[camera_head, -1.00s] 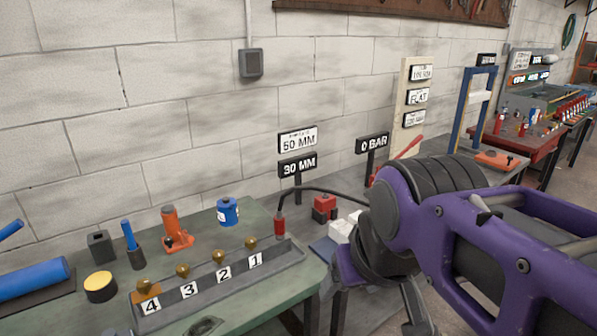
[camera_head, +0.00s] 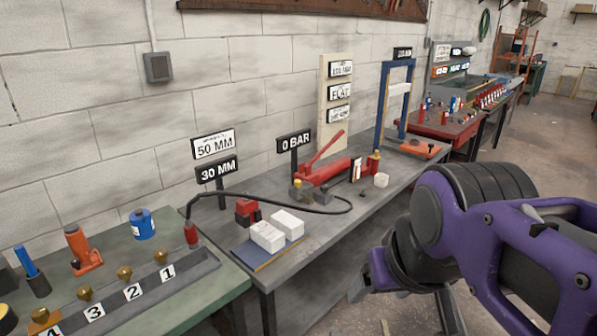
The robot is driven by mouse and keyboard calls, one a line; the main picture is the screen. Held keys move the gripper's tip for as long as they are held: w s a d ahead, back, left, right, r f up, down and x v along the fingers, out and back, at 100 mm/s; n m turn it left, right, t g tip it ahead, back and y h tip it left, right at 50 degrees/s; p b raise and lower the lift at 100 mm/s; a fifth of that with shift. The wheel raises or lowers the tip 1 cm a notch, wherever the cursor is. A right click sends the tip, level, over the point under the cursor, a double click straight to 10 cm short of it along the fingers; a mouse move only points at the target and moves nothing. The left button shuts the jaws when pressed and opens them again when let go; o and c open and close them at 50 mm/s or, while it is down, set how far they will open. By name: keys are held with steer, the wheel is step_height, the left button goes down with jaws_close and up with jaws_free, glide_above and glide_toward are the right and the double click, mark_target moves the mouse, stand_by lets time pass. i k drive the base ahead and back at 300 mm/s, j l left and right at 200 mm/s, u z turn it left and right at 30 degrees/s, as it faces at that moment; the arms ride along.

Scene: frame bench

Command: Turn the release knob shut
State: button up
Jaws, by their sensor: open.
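A red hand pump (camera_head: 328,172) with a raised red lever lies on the grey bench. I cannot tell for certain which small part is the release knob. A sign (camera_head: 294,142) behind the pump reads 0 BAR. My purple and black arm is at the lower right, in front of the bench and apart from the pump.
White blocks (camera_head: 268,236) and a red block (camera_head: 246,212) stand on the grey bench (camera_head: 335,230) left of the pump. A white cup (camera_head: 381,181) and a blue frame (camera_head: 385,100) are to its right. The green bench (camera_head: 200,290) holds a numbered rack. Floor is open at the right.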

mark_target(323, 188)
steer(key=l+z, duration=0.15)
steer(key=i+l+u, duration=0.25)
steer(key=i+l, duration=0.15)
steer(key=i+l+u, duration=0.3)
steer(key=i+l, duration=0.25)
steer(key=i+l+u, duration=0.25)
steer(key=i+l, duration=0.15)
steer(key=l, duration=0.2)
